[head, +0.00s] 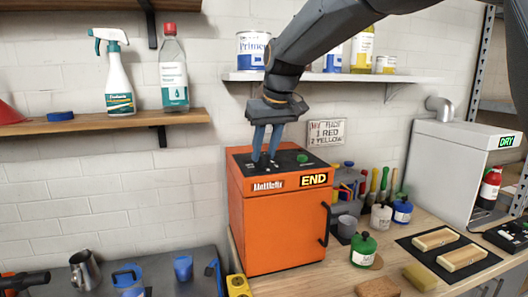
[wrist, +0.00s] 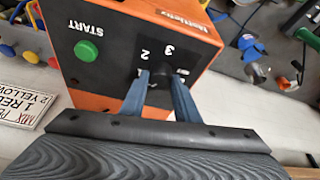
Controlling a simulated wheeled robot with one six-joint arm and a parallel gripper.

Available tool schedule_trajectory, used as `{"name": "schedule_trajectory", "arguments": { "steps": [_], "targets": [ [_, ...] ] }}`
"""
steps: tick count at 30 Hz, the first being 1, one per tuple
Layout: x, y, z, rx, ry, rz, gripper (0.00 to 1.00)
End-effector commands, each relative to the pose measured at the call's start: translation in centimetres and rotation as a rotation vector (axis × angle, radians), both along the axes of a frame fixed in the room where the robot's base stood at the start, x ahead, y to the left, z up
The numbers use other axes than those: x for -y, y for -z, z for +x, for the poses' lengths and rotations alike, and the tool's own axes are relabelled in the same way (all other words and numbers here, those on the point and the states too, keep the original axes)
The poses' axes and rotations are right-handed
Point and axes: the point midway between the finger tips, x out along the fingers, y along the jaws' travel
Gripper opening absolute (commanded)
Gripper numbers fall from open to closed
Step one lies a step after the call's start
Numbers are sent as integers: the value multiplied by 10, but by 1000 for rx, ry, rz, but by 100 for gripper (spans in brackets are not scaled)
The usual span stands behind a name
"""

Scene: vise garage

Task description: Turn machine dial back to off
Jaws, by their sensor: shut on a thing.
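The orange machine (head: 280,235) stands on the workbench, with a black top panel and a front display reading END. Its black dial (wrist: 158,82) sits on the panel, with the numbers 2 and 3 showing beside it in the wrist view. My gripper (head: 265,158) points down from above onto the panel. In the wrist view my gripper (wrist: 160,80) has its two blue-grey fingers on either side of the dial, shut on it. The fingers hide part of the dial and its markings, so I cannot tell where it points. A green START button (wrist: 87,50) is on the same panel.
Shelves with a spray bottle (head: 116,80) and paint cans are on the wall behind. Brushes and small paint bottles (head: 363,248) stand right of the machine. A grey DRY cabinet (head: 440,175) is at the right. Wooden pieces (head: 434,239) lie on a dark mat.

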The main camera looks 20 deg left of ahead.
Motion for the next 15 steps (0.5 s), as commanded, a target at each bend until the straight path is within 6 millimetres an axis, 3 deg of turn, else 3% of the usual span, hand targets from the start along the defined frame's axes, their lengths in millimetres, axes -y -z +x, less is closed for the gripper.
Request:
{"name": "schedule_trajectory", "arguments": {
  "steps": [15],
  "targets": [
    [2, 0, 4, 2, -439, 1, 6]
  ]
}}
